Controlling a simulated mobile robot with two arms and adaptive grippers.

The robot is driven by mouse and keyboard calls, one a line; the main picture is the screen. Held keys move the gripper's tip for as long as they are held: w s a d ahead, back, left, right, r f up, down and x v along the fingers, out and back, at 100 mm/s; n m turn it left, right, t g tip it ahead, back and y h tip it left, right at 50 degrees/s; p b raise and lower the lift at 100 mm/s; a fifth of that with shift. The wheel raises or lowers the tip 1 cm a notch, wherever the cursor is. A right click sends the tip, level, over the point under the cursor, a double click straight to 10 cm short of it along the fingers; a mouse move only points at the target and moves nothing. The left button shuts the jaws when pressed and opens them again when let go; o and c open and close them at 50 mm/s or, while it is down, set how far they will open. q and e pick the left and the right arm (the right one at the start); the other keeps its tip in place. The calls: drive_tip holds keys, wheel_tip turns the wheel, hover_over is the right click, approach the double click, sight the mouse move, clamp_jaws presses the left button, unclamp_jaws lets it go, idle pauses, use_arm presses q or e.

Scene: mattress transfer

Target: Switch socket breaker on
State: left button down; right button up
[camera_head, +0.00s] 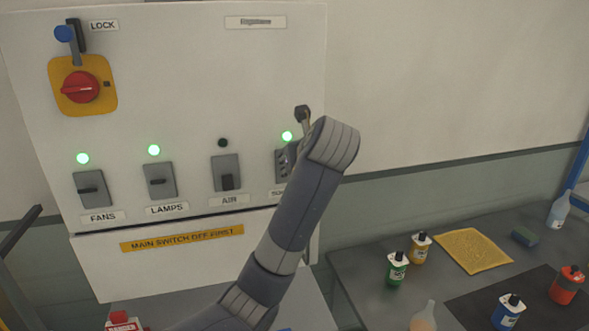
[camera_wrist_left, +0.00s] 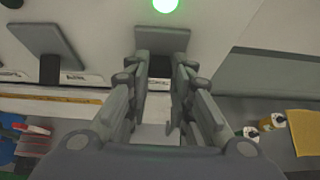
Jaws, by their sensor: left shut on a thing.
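The socket breaker (camera_head: 280,170) is the rightmost switch on the white panel, its label partly hidden by my left arm. The lamp (camera_head: 287,136) above it glows green; this lamp also shows in the left wrist view (camera_wrist_left: 166,5). My left gripper (camera_head: 288,160) is at this breaker. In the left wrist view my left gripper (camera_wrist_left: 160,75) has its fingers on either side of the breaker's dark lever, below the grey breaker plate (camera_wrist_left: 162,38), and is shut on it. The lever's exact position is mostly hidden. My right gripper is not in view.
The fans (camera_head: 90,189) and lamps (camera_head: 160,180) breakers have green lamps lit. The air breaker (camera_head: 226,173) has a dark lamp. A red main switch (camera_head: 80,87) and a blue padlock (camera_head: 64,33) are upper left. Bottles and a yellow cloth (camera_head: 472,250) lie on the right bench.

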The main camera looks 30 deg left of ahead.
use_arm(q)
drive_tip(key=shift+r, duration=0.25)
idle(0.3)
drive_tip(key=c, duration=1.5)
unclamp_jaws()
drive_tip(key=shift+w, duration=0.1)
drive_tip(key=shift+o, duration=0.5)
drive_tip(key=shift+f, duration=0.1)
drive_tip(key=v, duration=0.7)
drive_tip(key=shift+r, duration=0.2)
drive_tip(key=shift+f, duration=0.1)
